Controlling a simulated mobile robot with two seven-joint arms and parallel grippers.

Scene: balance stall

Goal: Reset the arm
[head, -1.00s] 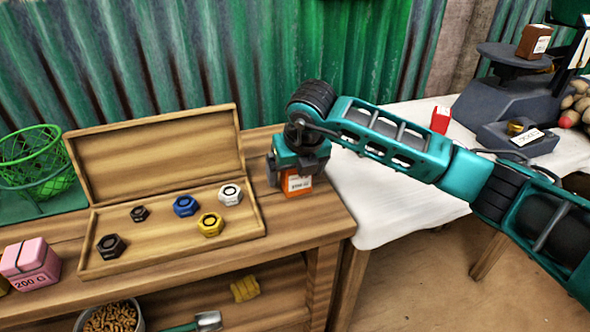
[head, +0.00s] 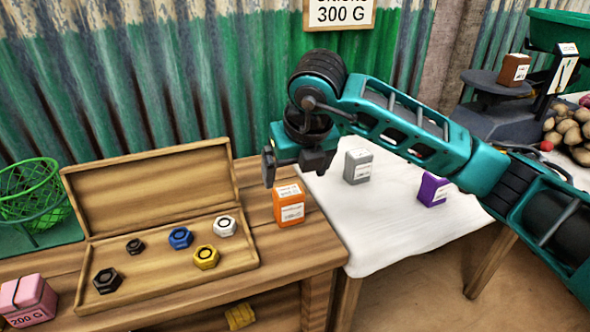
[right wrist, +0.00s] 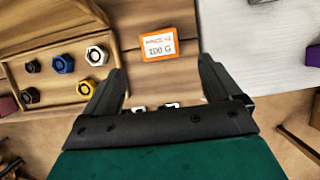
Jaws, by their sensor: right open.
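My right gripper (head: 298,172) is raised above the right end of the wooden bench, just over and behind an orange block (head: 289,205) with a white label. In the right wrist view the gripper (right wrist: 163,85) has its two fingers spread with nothing between them. The orange block (right wrist: 158,44) lies beyond the fingertips there, and its label reads 100 G. The block stands free on the bench, apart from the gripper. My left gripper is not in view.
An open wooden case (head: 165,277) with several coloured hex nuts lies left of the orange block. A pink block (head: 30,300) and green wire basket (head: 35,188) are farther left. Grey (head: 358,166) and purple (head: 433,190) blocks stand on the white-covered table (head: 375,225). A dark scale (head: 497,110) stands behind.

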